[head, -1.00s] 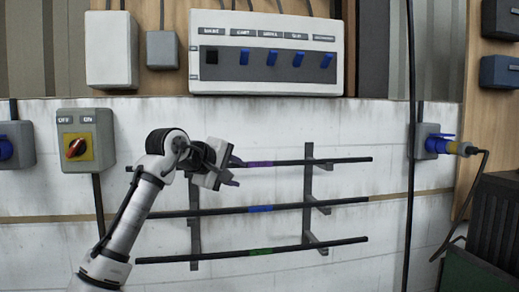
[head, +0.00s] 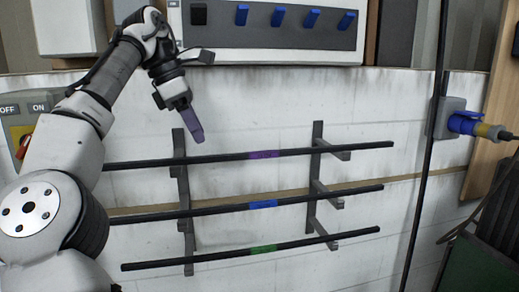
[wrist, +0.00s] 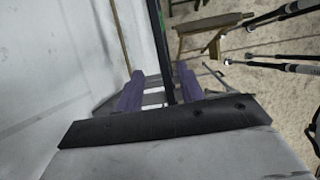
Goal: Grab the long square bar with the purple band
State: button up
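The long dark bar with the purple band (head: 264,155) lies across two wall brackets as the top one of three bars. My gripper (head: 197,138) points down, left of the purple band and near the left bracket, with its purple fingertips just above the bar in the head view. In the wrist view the two purple fingers (wrist: 159,88) stand apart. A dark strip (wrist: 159,45) runs between them; which bar it is I cannot tell for sure. Nothing is visibly gripped.
Below are a bar with a blue band (head: 263,204) and one with a green band (head: 263,249). A switch panel (head: 275,28) is above. A vertical black cable (head: 424,165) hangs to the right. The wall between the brackets is clear.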

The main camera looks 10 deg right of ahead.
send_near(264, 152)
notch_tip(264, 152, down, 3)
jog(key=shift+w+a+r, duration=0.1)
jog(key=shift+w+r, duration=0.05)
jog(key=shift+d+r+x, duration=0.1)
jog(key=shift+d+x, duration=0.05)
jog(key=shift+x, duration=0.75)
jog(key=shift+d+r+x, duration=0.1)
jog(key=shift+d+x, duration=0.1)
jog(key=shift+x, duration=0.7)
jog(key=shift+d+x, duration=0.15)
jog(key=shift+x, duration=0.75)
grip_shut()
jog(key=shift+r, duration=0.1)
